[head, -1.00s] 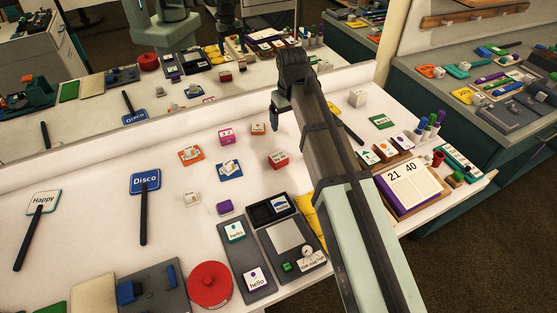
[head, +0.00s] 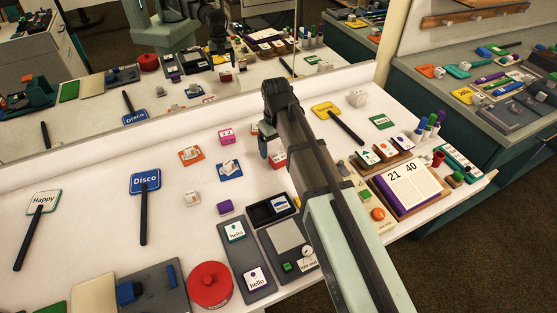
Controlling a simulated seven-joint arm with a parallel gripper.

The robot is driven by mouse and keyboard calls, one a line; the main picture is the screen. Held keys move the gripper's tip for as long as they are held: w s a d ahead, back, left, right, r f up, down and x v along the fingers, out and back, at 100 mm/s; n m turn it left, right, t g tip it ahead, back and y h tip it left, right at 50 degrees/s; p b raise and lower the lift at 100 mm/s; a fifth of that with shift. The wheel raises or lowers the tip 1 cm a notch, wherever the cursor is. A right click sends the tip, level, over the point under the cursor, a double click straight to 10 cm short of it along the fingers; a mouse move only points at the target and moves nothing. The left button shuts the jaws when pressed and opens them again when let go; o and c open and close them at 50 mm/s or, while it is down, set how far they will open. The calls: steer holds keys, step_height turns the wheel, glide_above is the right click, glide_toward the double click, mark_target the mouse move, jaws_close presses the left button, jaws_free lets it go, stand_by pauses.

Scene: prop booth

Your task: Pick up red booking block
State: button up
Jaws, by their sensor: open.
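The red booking block (head: 279,161) lies on the white table in the head view, partly hidden behind my arm; its left part shows. My gripper (head: 263,148) points down just left of and above the red block, by the end of my dark arm. Its jaws are open, with nothing seen between them. I cannot tell its exact height over the table. An orange block (head: 254,130) is partly covered by my gripper. A pink block (head: 227,137) stands farther left.
Orange (head: 191,156), blue (head: 229,169), white (head: 192,198) and purple (head: 225,208) pieces lie left of my gripper. A grey tray (head: 262,238) is in front. A yellow sign (head: 326,109) lies right of my arm. A mirror wall runs behind the table.

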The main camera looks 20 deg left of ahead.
mark_target(278, 157)
steer(key=shift+w+d+f, duration=0.1)
steer(key=shift+d+f, duration=0.05)
steer(key=shift+f, duration=1.25)
steer(key=shift+d+f, duration=0.15)
steer(key=shift+f, duration=1.2)
steer(key=c, duration=1.1)
